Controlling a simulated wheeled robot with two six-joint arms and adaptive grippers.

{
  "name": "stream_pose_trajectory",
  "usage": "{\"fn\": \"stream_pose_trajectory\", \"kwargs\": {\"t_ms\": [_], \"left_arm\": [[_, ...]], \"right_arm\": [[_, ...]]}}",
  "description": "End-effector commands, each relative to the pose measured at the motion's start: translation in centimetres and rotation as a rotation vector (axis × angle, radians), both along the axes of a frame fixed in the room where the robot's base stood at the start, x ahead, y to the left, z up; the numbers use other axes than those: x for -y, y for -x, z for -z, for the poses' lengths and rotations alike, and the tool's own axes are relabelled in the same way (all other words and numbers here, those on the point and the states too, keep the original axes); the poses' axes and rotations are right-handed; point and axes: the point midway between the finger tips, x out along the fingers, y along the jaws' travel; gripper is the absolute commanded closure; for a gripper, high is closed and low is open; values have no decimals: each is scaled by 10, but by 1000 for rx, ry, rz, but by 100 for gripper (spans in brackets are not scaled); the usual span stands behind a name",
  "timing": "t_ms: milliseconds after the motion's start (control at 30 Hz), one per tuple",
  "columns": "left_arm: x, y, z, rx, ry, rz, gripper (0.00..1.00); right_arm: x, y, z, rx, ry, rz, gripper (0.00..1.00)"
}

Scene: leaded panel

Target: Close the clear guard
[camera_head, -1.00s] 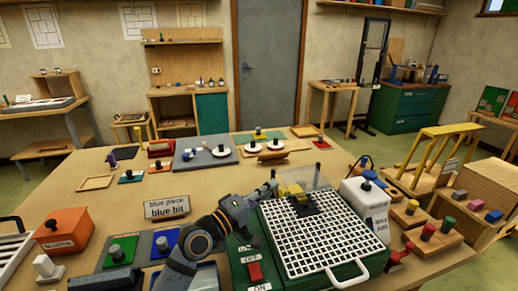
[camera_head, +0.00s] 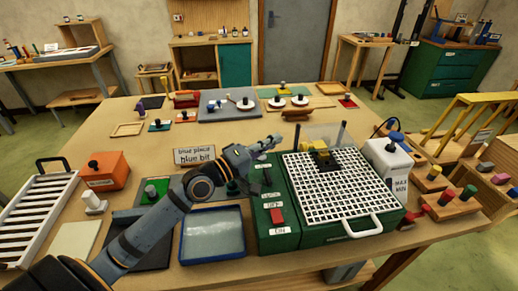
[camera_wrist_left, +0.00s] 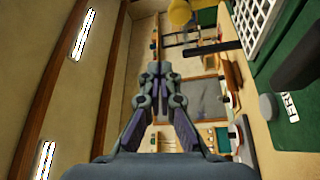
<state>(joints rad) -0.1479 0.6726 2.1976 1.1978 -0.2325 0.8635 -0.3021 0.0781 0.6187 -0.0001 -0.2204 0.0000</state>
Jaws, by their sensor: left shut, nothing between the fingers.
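The clear guard (camera_head: 351,132) is a transparent panel standing raised at the back of the green grinder (camera_head: 274,205), behind its white grid top (camera_head: 335,188). A yellow block on a dark mount (camera_head: 319,149) sits at the grid's back left, in front of the guard. My left gripper (camera_head: 275,142) is shut and empty, left of the guard and apart from it, above the grinder's back left corner. In the left wrist view its fingers (camera_wrist_left: 158,72) point away from the camera, with the grid (camera_wrist_left: 262,22) at upper right. My right gripper is not in view.
A red switch (camera_head: 277,216) is on the grinder's front left.

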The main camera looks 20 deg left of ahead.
Motion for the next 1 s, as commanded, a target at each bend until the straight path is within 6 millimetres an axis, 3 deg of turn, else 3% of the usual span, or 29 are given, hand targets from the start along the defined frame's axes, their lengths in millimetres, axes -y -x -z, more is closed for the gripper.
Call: {"fn": "stream_pose_trajectory", "kwargs": {"t_ms": [300,800,867,1000], "left_arm": [[-23,19,15,-2,-5,2,100],[-28,23,16,3,2,2,100],[-28,23,13,3,2,2,100],[-28,23,-14,3,2,2,100]], "right_arm": [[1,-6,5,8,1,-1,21],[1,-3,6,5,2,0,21],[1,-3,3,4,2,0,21],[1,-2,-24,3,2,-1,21]]}}
